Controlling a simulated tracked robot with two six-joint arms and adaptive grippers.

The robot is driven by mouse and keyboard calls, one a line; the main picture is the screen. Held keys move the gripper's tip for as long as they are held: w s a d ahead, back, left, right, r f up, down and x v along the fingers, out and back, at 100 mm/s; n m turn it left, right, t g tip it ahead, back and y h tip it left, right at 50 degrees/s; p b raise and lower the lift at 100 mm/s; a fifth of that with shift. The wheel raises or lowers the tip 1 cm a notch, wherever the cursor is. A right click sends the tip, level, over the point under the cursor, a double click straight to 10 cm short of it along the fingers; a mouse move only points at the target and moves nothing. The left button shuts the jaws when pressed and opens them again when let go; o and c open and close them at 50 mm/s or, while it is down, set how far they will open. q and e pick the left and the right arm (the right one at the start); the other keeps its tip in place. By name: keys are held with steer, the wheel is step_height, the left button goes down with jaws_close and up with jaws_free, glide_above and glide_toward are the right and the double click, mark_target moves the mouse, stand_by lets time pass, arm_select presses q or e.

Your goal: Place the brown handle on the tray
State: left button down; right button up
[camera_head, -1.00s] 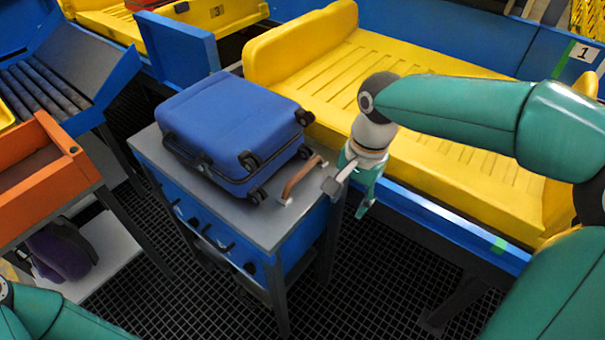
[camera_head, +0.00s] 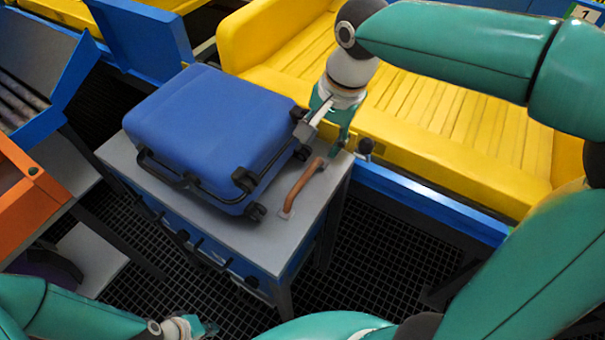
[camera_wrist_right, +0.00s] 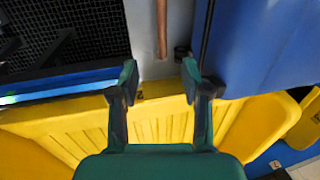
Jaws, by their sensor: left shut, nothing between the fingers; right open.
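The brown handle (camera_head: 303,187) lies on the right end of the grey-topped table, beside the blue suitcase. It also shows in the right wrist view (camera_wrist_right: 161,28), ahead of and between the open fingers. My right gripper (camera_head: 322,135) is open and empty, above the table edge near the handle's far end. It shows open in the wrist view (camera_wrist_right: 161,82). My left gripper (camera_head: 206,329) is shut and empty, low at the bottom of the head view, away from the table. The yellow tray (camera_head: 482,120) lies behind the table on a blue-sided conveyor.
The blue suitcase (camera_head: 217,120) fills most of the tabletop (camera_head: 118,157), close to my right gripper. An orange bin (camera_head: 27,212) stands at the left. A dark grid floor lies in front.

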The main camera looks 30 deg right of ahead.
mark_target(306, 175)
steer(key=f, duration=0.3)
steer(key=w+f, duration=0.1)
steer(key=f, duration=0.5)
steer(key=shift+w+a+f, duration=0.25)
steer(key=shift+a+f, duration=0.1)
steer(key=shift+w+a+f+p, duration=0.15)
steer(key=shift+w+a+f, duration=0.05)
steer(key=shift+f, duration=0.65)
steer(key=shift+w+a+f+p, duration=0.1)
steer(key=shift+w+a+f, duration=0.15)
steer(key=shift+f, duration=0.55)
steer(key=shift+w+a+f+p, duration=0.15)
steer(key=shift+w+f, duration=0.05)
steer(key=shift+f, duration=0.65)
jaws_close()
